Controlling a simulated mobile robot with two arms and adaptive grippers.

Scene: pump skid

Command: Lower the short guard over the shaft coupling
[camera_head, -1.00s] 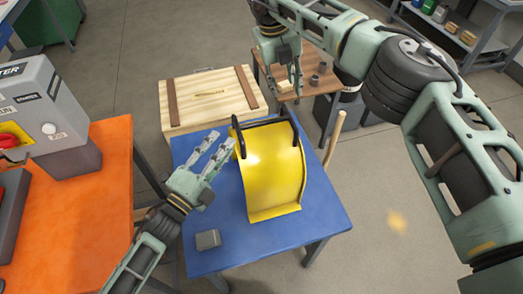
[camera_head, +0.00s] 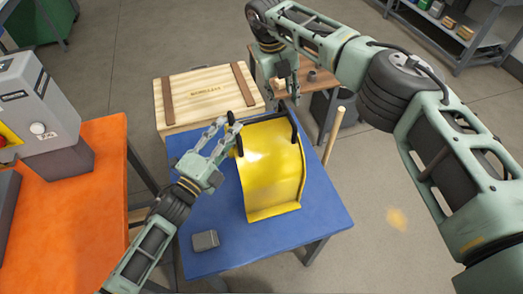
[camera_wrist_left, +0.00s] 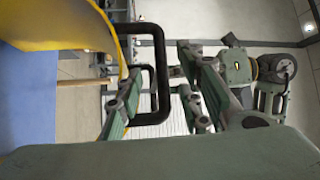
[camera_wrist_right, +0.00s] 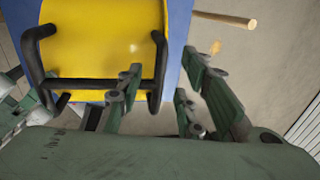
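The yellow curved guard (camera_head: 270,170) sits on a blue table (camera_head: 210,270), with black bar handles at its far corners. My left gripper (camera_head: 228,128) is open at the left handle (camera_head: 238,138). In the left wrist view a black handle (camera_wrist_left: 160,90) shows between the spread fingers, apparently untouched. My right gripper (camera_head: 289,92) is open just above and behind the right handle (camera_head: 292,122). In the right wrist view that handle (camera_wrist_right: 157,65) lies between the finger lines; whether it is within their reach is unclear. The shaft coupling is not identifiable in any view.
A small grey block (camera_head: 205,240) lies at the table's near left. A wooden crate (camera_head: 205,98) stands behind the table. An orange bench (camera_head: 75,210) with a grey control box (camera_head: 40,110) is at the left. A wooden handle (camera_head: 335,135) sticks up at the table's right edge.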

